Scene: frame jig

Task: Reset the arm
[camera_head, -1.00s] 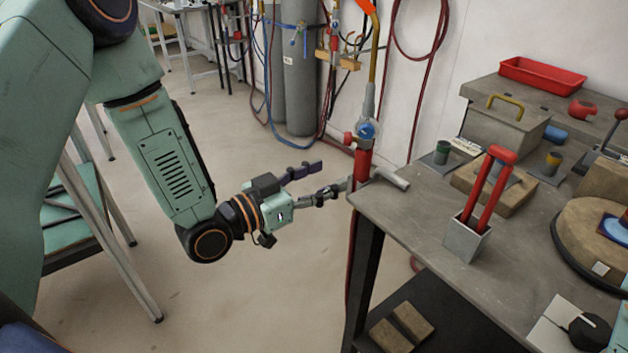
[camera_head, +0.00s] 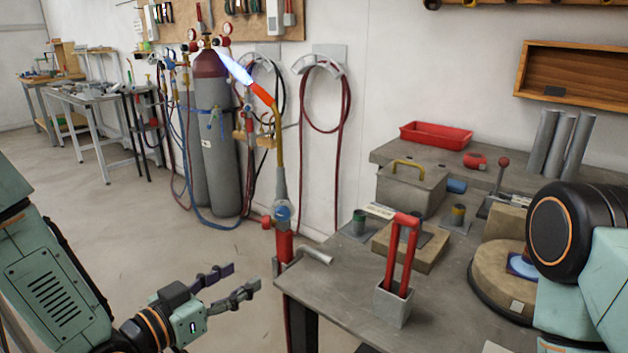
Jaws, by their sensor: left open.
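My left gripper (camera_head: 228,284) comes in from the lower left. It is open and empty, in the air just left of the workbench corner. A torch (camera_head: 281,200) with an orange and brass neck and a pale flame at its tip stands upright in a red holder (camera_head: 284,246) at the bench's left edge. The gripper is apart from it, to its lower left. Part of my right arm (camera_head: 560,235) shows at the right edge; its gripper is out of view.
The workbench (camera_head: 340,295) bears a grey holder with a red-handled tool (camera_head: 394,303), a grey box (camera_head: 410,188), a red tray (camera_head: 436,135) and a round turntable (camera_head: 500,277). Gas cylinders (camera_head: 220,160) stand behind. The floor (camera_head: 130,220) at left is clear.

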